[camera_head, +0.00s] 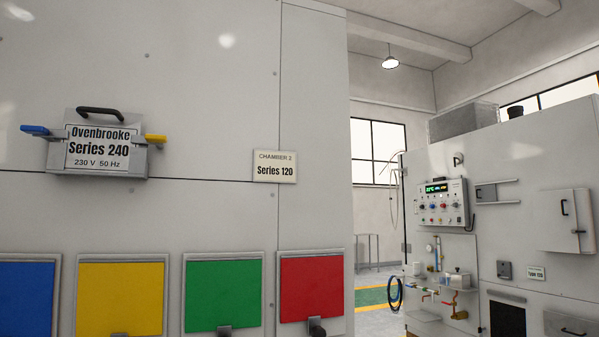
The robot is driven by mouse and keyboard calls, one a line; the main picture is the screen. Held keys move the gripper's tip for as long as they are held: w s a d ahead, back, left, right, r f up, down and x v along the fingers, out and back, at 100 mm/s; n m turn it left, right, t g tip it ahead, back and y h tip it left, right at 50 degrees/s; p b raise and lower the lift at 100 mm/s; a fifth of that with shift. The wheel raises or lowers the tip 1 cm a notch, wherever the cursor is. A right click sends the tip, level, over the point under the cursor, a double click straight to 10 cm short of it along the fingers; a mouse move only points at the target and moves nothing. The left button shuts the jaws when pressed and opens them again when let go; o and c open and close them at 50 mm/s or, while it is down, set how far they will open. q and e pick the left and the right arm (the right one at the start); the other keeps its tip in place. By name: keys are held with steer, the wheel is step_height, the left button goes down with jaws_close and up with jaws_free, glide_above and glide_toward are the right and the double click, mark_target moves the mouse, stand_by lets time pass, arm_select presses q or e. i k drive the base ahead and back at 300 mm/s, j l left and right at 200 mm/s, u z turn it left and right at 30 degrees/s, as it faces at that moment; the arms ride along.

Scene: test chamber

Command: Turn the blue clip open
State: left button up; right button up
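The blue clip (35,130) is a small flat lever at the left end of a grey panel unit on the white chamber wall. It lies about level and points left. A yellow clip (155,139) sits at the unit's right end. Between them is a white label (98,147) reading "Ovenbrooke Series 240, 230 V 50 Hz". A black handle (100,112) arches above the label. Neither of my grippers is in view, and nothing touches the blue clip.
Blue (26,298), yellow (120,299), green (223,295) and red (311,289) panels line the lower wall. A "Chamber 2 Series 120" sign (275,166) is right of the unit. Another cabinet with a control box (442,203) stands at the right, beyond an open floor gap.

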mark_target(39, 131)
steer(key=z, duration=2.05)
steer(key=l+z, duration=0.1)
steer(key=z, duration=0.6)
steer(key=l+z, duration=0.1)
steer(key=z, duration=1.25)
steer(key=l+z, duration=0.15)
steer(key=z, duration=6.55)
